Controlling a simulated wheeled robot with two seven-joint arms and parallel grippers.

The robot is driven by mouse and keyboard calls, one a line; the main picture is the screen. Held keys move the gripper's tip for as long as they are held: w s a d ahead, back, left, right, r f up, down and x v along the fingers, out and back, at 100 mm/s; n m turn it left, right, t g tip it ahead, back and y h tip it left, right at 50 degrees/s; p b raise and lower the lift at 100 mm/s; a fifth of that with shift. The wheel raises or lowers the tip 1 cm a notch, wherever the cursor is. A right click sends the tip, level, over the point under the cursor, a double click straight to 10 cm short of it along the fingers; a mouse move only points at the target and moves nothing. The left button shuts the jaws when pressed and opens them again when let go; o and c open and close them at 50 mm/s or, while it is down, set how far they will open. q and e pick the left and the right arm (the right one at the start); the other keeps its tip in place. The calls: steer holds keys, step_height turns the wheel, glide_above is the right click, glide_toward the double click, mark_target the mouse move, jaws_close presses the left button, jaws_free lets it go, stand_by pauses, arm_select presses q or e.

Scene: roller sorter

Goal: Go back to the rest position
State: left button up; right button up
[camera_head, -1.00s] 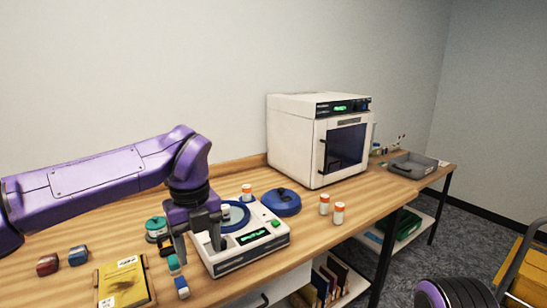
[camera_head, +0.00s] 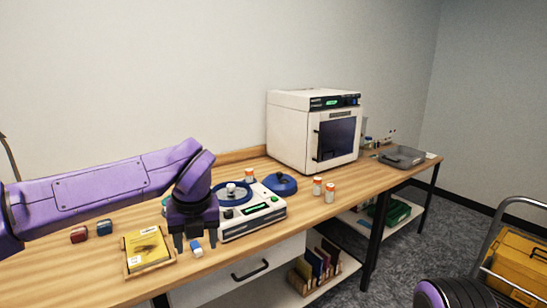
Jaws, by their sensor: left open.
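My left gripper (camera_head: 194,242) hangs fingers down over the front of the wooden table, just left of the white roller device (camera_head: 252,219). It is open, with a small blue and white vial (camera_head: 197,249) showing below and between its fingers; I cannot tell whether they touch. My left arm reaches in from the left. My right gripper is not in view; a purple and black rounded part of mine shows at the bottom right.
A blue lid (camera_head: 281,184) and orange-capped bottles (camera_head: 317,186) stand near the device. A white oven (camera_head: 300,135) stands behind, with a grey tray (camera_head: 403,157) to its right. A yellow book (camera_head: 147,249) and red (camera_head: 79,235) and blue (camera_head: 104,227) items lie left.

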arm_select(q)
steer(key=s+a+f+m+t+y, duration=0.1)
steer(key=a+f+m+t+y, duration=0.15)
steer(key=f+m, duration=0.9)
steer(key=s+a+f+m+t+y, duration=0.15)
steer(key=f+m+t, duration=0.25)
steer(key=f+m, duration=0.75)
steer(key=s+a+f+m+g+h, duration=0.2)
steer(key=s+f+m+h, duration=0.15)
steer(key=s+f, duration=0.95)
steer(key=s+a+f+m+g, duration=0.2)
steer(key=s+a+f+m, duration=0.1)
steer(key=s, duration=0.6)
steer(key=s+a+f+m+g+y, duration=0.1)
steer(key=s+a+f+m, duration=0.2)
steer(key=s, duration=0.5)
steer(key=shift+s+a+f+g, duration=0.35)
steer(key=shift+a+f, duration=0.2)
steer(key=shift+a, duration=0.45)
